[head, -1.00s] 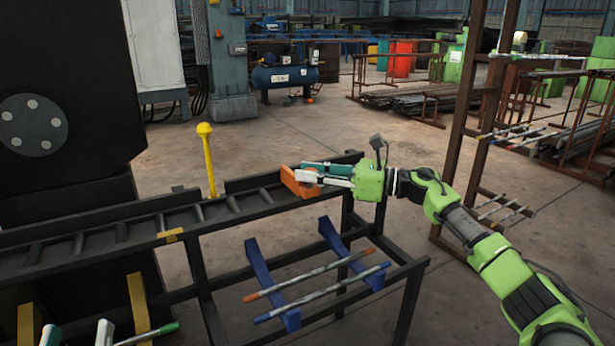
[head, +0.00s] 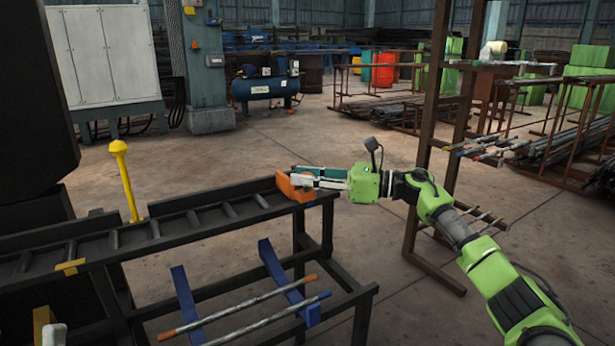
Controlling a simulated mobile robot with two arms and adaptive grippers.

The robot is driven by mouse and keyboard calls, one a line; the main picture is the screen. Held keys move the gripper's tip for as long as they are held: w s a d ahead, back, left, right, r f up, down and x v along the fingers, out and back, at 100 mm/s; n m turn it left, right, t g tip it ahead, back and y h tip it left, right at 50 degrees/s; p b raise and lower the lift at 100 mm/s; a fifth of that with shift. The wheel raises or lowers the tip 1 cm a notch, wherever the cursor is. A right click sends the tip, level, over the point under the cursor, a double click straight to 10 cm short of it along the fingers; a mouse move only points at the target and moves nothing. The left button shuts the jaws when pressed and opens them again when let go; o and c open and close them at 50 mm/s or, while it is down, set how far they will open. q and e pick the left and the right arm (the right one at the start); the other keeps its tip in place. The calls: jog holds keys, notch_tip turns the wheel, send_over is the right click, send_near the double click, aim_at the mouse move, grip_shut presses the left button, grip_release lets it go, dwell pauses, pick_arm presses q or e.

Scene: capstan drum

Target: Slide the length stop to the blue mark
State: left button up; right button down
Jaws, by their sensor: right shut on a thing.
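The length stop (head: 297,190) is an orange block at the right end of the dark roller track (head: 180,228). My right gripper (head: 312,180) comes in from the right and is shut on the stop; its fingers hide part of it. A yellow mark (head: 70,267) shows on the track's front rail at the left. A pale tip at the bottom left edge (head: 55,335) may be part of my left gripper, too cut off to tell.
A yellow knobbed lever (head: 126,182) stands up behind the track. Below it, blue brackets (head: 284,285) carry two rods (head: 250,322). A brown rack post (head: 430,130) stands behind my right arm. The floor (head: 270,140) behind the track is clear.

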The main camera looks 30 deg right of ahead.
jog(key=shift+w+d+r, duration=0.1)
jog(key=shift+d+r, duration=0.05)
jog(key=shift+d, duration=0.15)
jog(key=c, duration=1.6)
grip_release()
jog(key=shift+c, duration=0.2)
jog(key=shift+d, duration=0.1)
jog(key=v, duration=1.2)
